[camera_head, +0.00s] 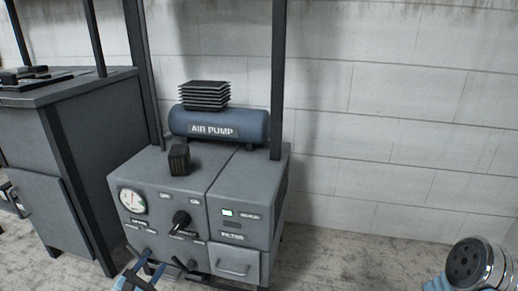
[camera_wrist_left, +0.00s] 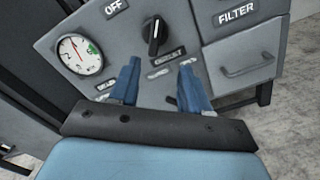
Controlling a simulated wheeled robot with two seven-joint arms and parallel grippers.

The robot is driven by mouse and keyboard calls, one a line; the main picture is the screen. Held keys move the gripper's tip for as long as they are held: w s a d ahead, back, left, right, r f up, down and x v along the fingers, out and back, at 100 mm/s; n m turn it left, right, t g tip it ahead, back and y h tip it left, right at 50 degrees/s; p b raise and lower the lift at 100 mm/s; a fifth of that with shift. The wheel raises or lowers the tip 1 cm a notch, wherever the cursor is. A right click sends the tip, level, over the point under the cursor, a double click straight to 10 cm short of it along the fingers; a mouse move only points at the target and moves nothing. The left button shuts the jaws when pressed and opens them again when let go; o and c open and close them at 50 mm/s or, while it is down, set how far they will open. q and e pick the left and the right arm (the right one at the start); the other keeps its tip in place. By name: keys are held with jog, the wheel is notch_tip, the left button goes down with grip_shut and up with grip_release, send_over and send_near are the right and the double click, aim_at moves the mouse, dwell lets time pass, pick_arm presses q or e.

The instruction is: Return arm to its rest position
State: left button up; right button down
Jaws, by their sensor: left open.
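My left gripper (camera_head: 143,272) shows at the bottom edge of the head view, in front of the lower front of the air pump machine (camera_head: 240,175). Its two blue fingers are apart with nothing between them, and they also show in the left wrist view (camera_wrist_left: 157,88). The black selector knob (camera_wrist_left: 155,36) is just beyond the fingertips in the wrist view and stands apart from them; in the head view the knob (camera_head: 181,220) is up and right of the gripper. At the lower right of the head view is a blue and grey round-ended part, probably mine; no right fingers show.
The machine's front carries a gauge (camera_head: 132,201), a lit green indicator (camera_head: 228,212) and a filter drawer (camera_head: 236,264). A blue air pump tank (camera_head: 218,122) sits on top. A dark cabinet (camera_head: 60,160) stands left. The floor (camera_head: 350,262) at right is clear before a white wall.

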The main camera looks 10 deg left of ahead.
pick_arm(q)
jog(key=s+d+f+m+g+h+p, duration=0.1)
jog(key=d+f+m+g+h, duration=0.25)
jog(key=d, duration=0.55)
jog(key=s+d+f+m+g+h+p, duration=0.1)
jog(key=d+f+m+g+h, duration=0.2)
jog(key=d, duration=0.6)
jog(key=s+d+f+m+g+h+p, duration=0.1)
jog(key=d+f+m+g+h, duration=0.3)
jog(key=d, duration=0.6)
jog(key=s+d+f+m+g+y+p, duration=0.1)
jog(key=s+d+f+m+g+y, duration=0.15)
jog(key=s+m, duration=0.25)
jog(key=s+d+f+m+g+y+p, duration=0.1)
jog(key=s+d+f+m+g+p, duration=0.15)
jog(key=s+m, duration=0.2)
jog(key=s+a+m+g+y+p, duration=0.1)
jog(key=s+a+m+y, duration=0.1)
jog(key=a+m+y, duration=0.2)
jog(key=a+m, duration=0.1)
jog(key=a, duration=0.1)
jog(key=shift+s+a+f+m+g+y, duration=0.2)
jog(key=shift+a+m+g+y, duration=0.1)
jog(key=shift+m+g, duration=0.1)
